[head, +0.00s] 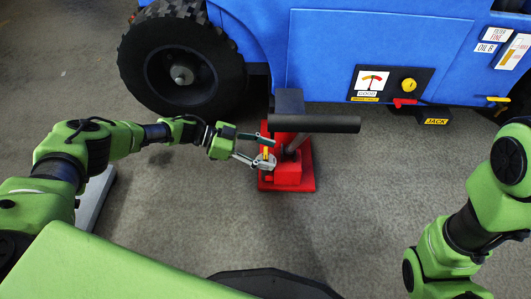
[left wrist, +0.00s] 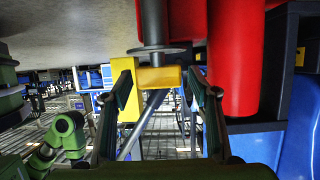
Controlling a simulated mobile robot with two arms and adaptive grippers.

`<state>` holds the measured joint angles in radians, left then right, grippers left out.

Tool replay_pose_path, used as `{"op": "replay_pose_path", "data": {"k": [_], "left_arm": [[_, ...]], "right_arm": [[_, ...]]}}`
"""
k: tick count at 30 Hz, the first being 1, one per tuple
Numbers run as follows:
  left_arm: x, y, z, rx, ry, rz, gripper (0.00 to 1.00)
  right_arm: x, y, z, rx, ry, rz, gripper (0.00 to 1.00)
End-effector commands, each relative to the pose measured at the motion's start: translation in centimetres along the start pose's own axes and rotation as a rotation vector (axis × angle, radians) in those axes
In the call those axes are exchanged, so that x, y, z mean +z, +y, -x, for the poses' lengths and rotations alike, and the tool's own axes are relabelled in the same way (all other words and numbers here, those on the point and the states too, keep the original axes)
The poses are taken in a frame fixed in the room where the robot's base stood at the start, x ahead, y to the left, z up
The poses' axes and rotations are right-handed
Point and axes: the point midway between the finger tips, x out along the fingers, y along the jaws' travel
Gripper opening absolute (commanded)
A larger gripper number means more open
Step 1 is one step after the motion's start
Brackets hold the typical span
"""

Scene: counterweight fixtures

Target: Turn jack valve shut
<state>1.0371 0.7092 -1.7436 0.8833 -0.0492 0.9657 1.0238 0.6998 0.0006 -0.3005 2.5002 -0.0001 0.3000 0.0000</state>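The red jack (head: 287,177) stands on the floor beside the blue vehicle, with a black bar handle (head: 330,124) above it. Its yellow valve (head: 265,153) is on the side facing my left gripper. My left gripper (head: 269,149) reaches in from the left, its fingers apart at the valve. The red jack body (left wrist: 233,60) is close on the right there. My right gripper is out of view.
The blue vehicle (head: 370,50) with a large black tyre (head: 183,65) borders the far side. Its side carries a gauge panel (head: 390,84) and a "JACK" label (head: 436,121). The grey floor (head: 385,200) right of the jack is clear.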

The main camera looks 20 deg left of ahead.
Motion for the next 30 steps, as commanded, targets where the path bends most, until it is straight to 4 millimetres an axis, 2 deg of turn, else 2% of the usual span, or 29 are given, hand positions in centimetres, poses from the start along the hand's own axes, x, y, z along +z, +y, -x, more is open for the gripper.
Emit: {"op": "replay_pose_path", "data": {"k": [11,14,24,30], "left_arm": [[0.1,0.0,0.6,-0.001,-0.002,0.002,0.54],[0.1,0.0,1.9,-0.002,-0.001,0.001,0.54],[0.1,0.0,9.0,-0.001,-0.001,0.001,0.54],[0.1,0.0,11.4,0.000,-0.001,0.001,0.54]], "right_arm": [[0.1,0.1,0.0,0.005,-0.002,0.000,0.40],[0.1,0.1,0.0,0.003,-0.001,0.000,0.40],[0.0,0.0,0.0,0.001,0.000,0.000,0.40],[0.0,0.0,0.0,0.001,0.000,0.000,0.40]]}}
